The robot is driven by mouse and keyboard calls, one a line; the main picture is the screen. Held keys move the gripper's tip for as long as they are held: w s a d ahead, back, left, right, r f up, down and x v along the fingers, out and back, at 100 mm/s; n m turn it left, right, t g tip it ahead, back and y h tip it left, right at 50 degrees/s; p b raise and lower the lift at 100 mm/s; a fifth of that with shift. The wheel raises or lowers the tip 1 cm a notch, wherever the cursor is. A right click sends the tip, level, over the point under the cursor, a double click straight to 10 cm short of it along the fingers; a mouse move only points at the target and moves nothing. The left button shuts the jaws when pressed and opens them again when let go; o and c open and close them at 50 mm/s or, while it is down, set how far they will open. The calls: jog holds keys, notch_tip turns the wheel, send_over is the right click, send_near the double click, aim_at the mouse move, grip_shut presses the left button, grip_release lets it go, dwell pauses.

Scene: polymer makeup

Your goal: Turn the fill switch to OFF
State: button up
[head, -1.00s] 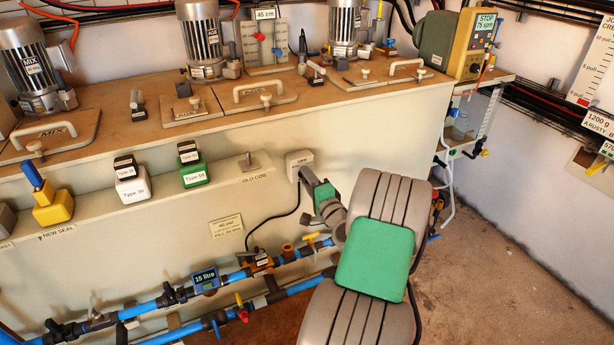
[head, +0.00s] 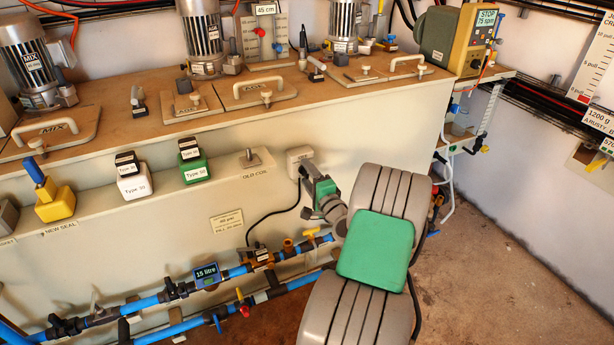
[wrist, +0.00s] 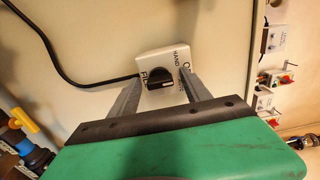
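The fill switch is a pale box (head: 300,153) on the front of the beige tank, with its lower part behind my gripper. In the wrist view it has a black knob (wrist: 159,73). "HAND" and part of "FILL" are readable around the knob, and another label is partly hidden by a finger. I cannot tell for sure which label the knob points to. My gripper (wrist: 158,84) is open, with one grey finger on each side of the knob in that view. The knob appears between the fingers; contact is not clear. My gripper also shows in the head view (head: 304,175).
A black cable (wrist: 90,84) runs from the switch box. Blue pipes (head: 145,303) with valves and a "15 litre" meter (head: 206,275) lie below. Green (head: 194,169) and white (head: 134,183) blocks sit on the ledge at left. Open floor (head: 490,270) lies at right.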

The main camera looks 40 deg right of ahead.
jog(key=v, duration=0.8)
jog(key=shift+p, duration=0.45)
